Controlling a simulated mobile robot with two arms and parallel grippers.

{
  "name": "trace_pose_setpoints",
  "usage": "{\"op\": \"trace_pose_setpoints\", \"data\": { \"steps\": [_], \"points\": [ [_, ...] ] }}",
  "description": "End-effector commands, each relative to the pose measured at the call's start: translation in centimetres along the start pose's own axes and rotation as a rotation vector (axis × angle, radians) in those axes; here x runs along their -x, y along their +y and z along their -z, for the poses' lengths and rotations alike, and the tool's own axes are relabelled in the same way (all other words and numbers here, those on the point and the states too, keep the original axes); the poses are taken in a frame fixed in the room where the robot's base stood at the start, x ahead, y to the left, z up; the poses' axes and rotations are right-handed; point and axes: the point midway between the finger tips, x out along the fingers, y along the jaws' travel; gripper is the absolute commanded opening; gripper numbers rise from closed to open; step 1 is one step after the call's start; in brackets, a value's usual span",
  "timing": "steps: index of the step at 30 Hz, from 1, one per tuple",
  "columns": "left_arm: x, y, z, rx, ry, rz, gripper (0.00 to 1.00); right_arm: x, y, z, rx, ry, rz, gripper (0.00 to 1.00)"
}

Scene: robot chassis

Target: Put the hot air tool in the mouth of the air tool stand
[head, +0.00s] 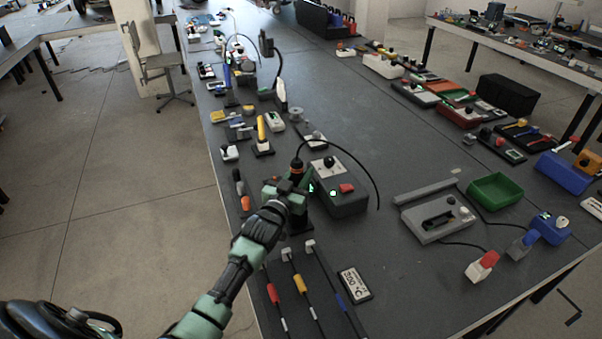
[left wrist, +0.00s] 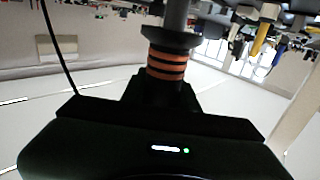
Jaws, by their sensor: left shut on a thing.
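The hot air tool (head: 296,167), black with an orange band, stands up out of my left gripper (head: 290,193). In the left wrist view, the tool (left wrist: 167,64) shows orange and black rings, a dark flange and a grey part at the top edge. My left gripper is shut on it. A black block (head: 300,222), seemingly the air tool stand, shows just below the gripper. The gripper and arm hide most of it, so I cannot tell whether tool and mouth touch. My right gripper is not in view.
A grey control box (head: 348,205) with a knob and red switch stands right of the gripper. A black cable (head: 372,170) arcs over it. A 300 °C display (head: 354,284) and several leads lie in front. A green tray (head: 496,190) is farther right. The middle tabletop is clear.

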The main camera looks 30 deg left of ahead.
Motion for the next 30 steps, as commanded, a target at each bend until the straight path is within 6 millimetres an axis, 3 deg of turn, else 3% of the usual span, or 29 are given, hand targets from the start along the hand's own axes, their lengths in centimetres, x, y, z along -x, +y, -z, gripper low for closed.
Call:
{"op": "trace_pose_setpoints", "data": {
  "steps": [30],
  "points": [
    [0.0,0.0,-2.5,0.0,0.002,0.0,0.0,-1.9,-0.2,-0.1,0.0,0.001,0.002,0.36]
  ]
}}
